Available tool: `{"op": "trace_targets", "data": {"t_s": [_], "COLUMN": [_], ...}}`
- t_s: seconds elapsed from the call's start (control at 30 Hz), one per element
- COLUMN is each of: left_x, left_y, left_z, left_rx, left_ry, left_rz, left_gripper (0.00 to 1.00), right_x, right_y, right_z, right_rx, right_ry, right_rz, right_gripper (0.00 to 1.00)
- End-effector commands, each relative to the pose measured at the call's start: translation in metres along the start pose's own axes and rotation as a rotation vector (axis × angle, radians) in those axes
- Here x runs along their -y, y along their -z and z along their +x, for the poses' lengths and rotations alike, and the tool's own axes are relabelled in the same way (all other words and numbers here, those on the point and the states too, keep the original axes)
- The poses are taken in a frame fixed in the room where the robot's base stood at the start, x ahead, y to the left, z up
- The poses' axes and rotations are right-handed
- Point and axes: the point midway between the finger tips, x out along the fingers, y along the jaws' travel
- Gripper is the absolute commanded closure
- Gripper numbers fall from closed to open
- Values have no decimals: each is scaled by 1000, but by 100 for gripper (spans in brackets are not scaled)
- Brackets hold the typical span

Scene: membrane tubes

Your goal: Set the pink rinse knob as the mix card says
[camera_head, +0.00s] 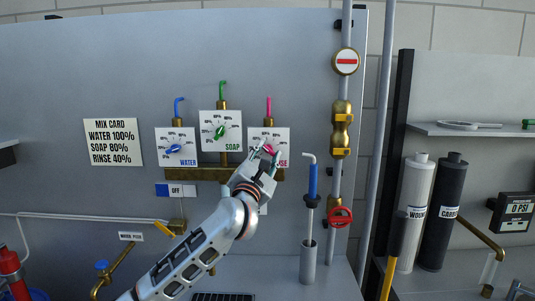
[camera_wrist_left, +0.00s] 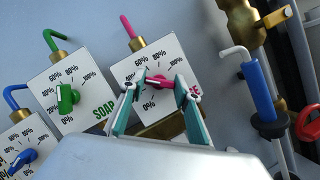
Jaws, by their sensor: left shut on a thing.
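The mix card (camera_head: 112,142) on the wall reads WATER 100%, SOAP 80%, RINSE 40%. The pink rinse knob (camera_wrist_left: 158,83) sits on a white dial plate (camera_wrist_left: 177,63) marked from 0% to 100%, below a pink tube. My left gripper (camera_head: 266,153) reaches up to this plate from below and covers part of it. In the left wrist view its two fingers (camera_wrist_left: 161,84) are closed on the pink knob from both sides. The fingertips hide part of the knob and scale, so I cannot tell its exact setting. My right gripper is not in view.
The green soap knob (camera_head: 219,132) and blue water knob (camera_head: 176,149) are on neighbouring plates to the left. A blue-handled wand (camera_head: 313,181), brass valve (camera_head: 341,128) and red handwheel (camera_head: 340,217) stand close on the right.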

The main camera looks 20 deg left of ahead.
Motion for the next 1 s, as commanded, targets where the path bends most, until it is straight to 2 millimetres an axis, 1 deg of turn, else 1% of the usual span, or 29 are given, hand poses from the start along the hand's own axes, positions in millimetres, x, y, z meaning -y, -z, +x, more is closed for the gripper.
{"op": "trace_targets", "data": {"t_s": [0.17,0.2,0.23,0.27,0.57,0.67,0.77,0.83,1.0], "left_x": [0,0,0,0,0,0,0,1,1], "left_y": [2,2,2,2,0,0,1,1,1], "left_z": [0,0,0,0,0,-3,-13,-24,-60], "left_rx": [-4,-4,-4,-3,-1,-1,0,0,-1], "left_ry": [0,0,0,0,-1,-1,0,1,2], "left_rz": [-1,-1,-1,-1,-2,-1,0,-2,-2], "left_gripper": [90,63,55,51,51,51,51,51,51], "right_x": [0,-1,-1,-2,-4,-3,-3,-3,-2], "right_y": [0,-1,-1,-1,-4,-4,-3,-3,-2], "right_z": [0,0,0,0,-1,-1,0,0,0], "right_rx": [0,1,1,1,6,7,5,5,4], "right_ry": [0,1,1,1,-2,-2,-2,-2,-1], "right_rz": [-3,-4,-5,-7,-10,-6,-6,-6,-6], "right_gripper": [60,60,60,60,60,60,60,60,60]}}
